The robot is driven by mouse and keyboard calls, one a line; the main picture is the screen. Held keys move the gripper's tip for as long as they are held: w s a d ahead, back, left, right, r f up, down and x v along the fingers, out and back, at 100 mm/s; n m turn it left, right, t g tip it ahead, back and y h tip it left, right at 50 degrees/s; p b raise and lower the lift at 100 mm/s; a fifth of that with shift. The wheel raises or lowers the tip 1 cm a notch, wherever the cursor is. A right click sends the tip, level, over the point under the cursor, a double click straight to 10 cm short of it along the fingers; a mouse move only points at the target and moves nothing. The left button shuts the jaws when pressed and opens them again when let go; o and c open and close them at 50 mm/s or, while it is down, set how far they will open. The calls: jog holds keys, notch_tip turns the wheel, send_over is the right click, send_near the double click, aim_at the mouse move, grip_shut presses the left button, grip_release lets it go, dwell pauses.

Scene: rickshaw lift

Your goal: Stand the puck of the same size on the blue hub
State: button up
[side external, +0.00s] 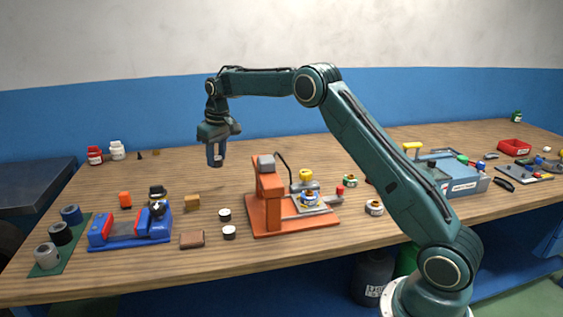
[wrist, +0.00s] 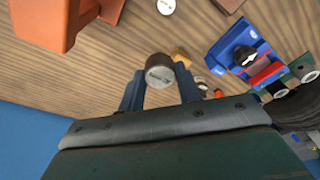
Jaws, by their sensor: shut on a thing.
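My gripper (side external: 216,160) is raised above the back of the table in the side external view, left of the orange press. In the wrist view its blue fingers (wrist: 160,88) are shut on a round puck (wrist: 160,72) with a pale, labelled face and dark side. Its sides are partly hidden by the fingers in the side external view. Two dark pucks with white tops, a rear one (side external: 224,214) and a front one (side external: 229,232), stand on the table. A small blue round part (side external: 310,197) sits on the orange press; I cannot tell whether it is the blue hub.
The orange press (side external: 267,205) stands mid-table. A blue and red vise (side external: 131,229) stands at left, beside a green mat (side external: 48,264) with several cylinders, one blue (side external: 71,214). A brown block (side external: 192,239) lies in front. The table below my gripper looks clear.

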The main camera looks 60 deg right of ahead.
jog(key=s+a+f, duration=0.8)
jog(key=f, duration=0.1)
jog(key=shift+s+a, duration=0.4)
jog(key=s+a+f, duration=0.1)
jog(key=s, duration=0.3)
jog(key=s+a+f, duration=0.1)
jog(key=s+f, duration=0.1)
jog(key=s, duration=0.2)
jog(key=s+a+f, duration=0.2)
jog(key=s, duration=0.2)
jog(key=shift+s, duration=0.1)
jog(key=shift+m, duration=0.3)
jog(key=s+d+r, duration=0.1)
jog(key=s+d, duration=0.2)
jog(key=d, duration=0.2)
jog(key=s+d, duration=0.4)
jog(key=d, duration=0.1)
jog(key=s+d+r, duration=0.1)
jog(key=s+d, duration=0.2)
jog(key=d, duration=0.2)
jog(key=shift+s+r, duration=0.25)
jog(key=shift+r, duration=0.05)
jog(key=w+d+r+m, duration=0.5)
jog(key=w+d+r, duration=0.3)
jog(key=d, duration=0.5)
jog(key=shift+w+r+h, duration=0.2)
jog(key=shift+r+h, duration=0.2)
jog(key=shift+r, duration=0.1)
jog(key=shift+f, duration=0.25)
jog(key=shift+f, duration=3.05)
